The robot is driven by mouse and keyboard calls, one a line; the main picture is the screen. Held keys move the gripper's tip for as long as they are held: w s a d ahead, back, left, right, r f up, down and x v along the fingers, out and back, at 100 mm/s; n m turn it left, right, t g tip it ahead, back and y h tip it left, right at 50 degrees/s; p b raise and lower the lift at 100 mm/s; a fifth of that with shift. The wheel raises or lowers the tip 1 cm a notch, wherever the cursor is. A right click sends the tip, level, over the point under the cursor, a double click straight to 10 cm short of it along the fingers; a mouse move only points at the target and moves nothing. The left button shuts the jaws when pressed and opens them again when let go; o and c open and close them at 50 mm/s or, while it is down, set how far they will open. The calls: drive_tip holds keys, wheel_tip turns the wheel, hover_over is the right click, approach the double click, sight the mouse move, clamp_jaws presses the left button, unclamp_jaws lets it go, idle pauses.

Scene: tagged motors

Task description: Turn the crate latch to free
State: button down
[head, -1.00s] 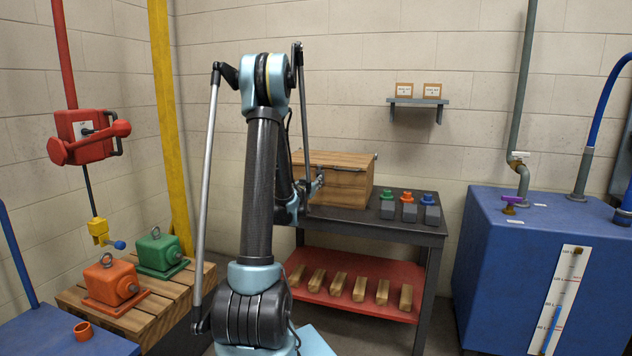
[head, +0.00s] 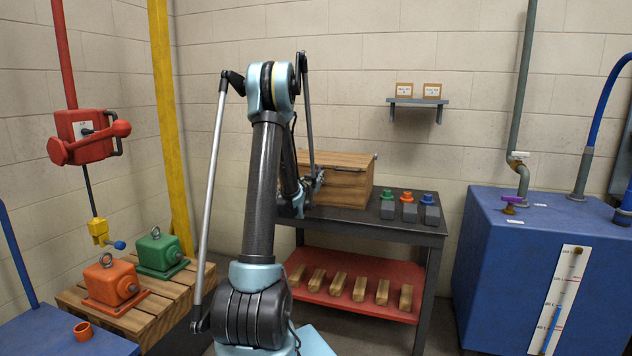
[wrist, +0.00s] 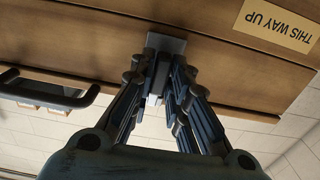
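The wooden crate (head: 338,187) sits on the dark table at the back. In the wrist view its plank face (wrist: 225,65) fills the top and shows upside down. A grey latch plate (wrist: 166,42) is fixed on that face at the plank's lower edge, with a pale part below it between my fingers. My gripper (wrist: 160,75) reaches the latch, one finger on each side. The fingers come close together at the tips. I cannot tell whether they press on the latch. In the head view my arm hides part of the crate's left side.
A dark handle (wrist: 45,92) stands out at the left in the wrist view. A label (wrist: 275,22) is on the crate's face. Several grey blocks with coloured tops (head: 409,208) stand on the table (head: 375,230) right of the crate. Wooden bars lie on the red shelf (head: 320,292) below.

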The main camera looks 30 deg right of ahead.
drive_tip(key=shift+a+n, duration=0.1)
drive_tip(key=shift+n, duration=0.2)
drive_tip(key=shift+w+a+f+n, duration=0.1)
drive_tip(key=shift+n, duration=2.75)
drive_tip(key=shift+w+a+f+n, duration=0.1)
drive_tip(key=shift+n, duration=2.8)
drive_tip(key=shift+w+a+n, duration=0.1)
drive_tip(key=shift+n, duration=2.75)
drive_tip(key=shift+d, duration=0.15)
drive_tip(key=c, duration=1.6)
unclamp_jaws()
drive_tip(key=shift+d, duration=0.1)
drive_tip(key=shift+s, duration=0.1)
